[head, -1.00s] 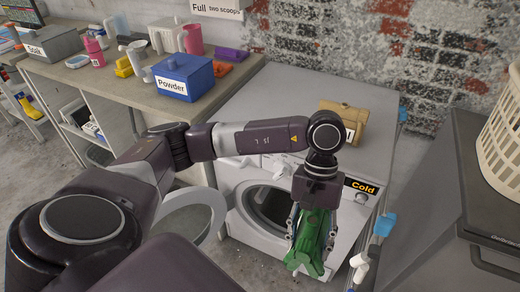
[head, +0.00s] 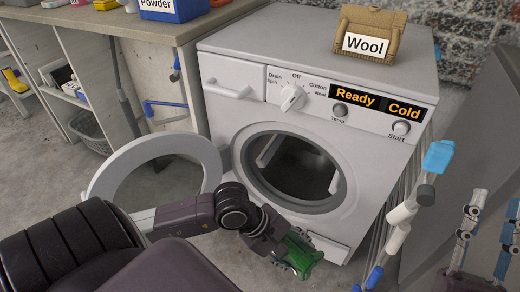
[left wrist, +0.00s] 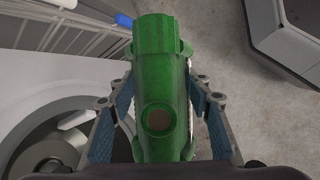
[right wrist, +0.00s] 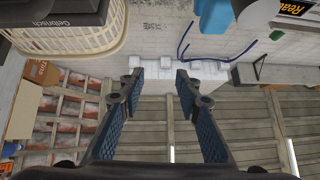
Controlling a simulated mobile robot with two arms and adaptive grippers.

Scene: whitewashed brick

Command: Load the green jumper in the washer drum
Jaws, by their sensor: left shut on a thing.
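The washer (head: 225,115) faces me with its round door (head: 105,185) swung open to the left. Its drum (head: 300,168) is open and looks dark and empty from here. My left gripper (head: 290,252) is low in front of the washer, below the drum opening.
The panel reads Ready and Cold (head: 378,100). A rack with blue and white parts (head: 400,212) stands close to the washer's right side. A bench with the blue Powder box (head: 172,8) is at left.

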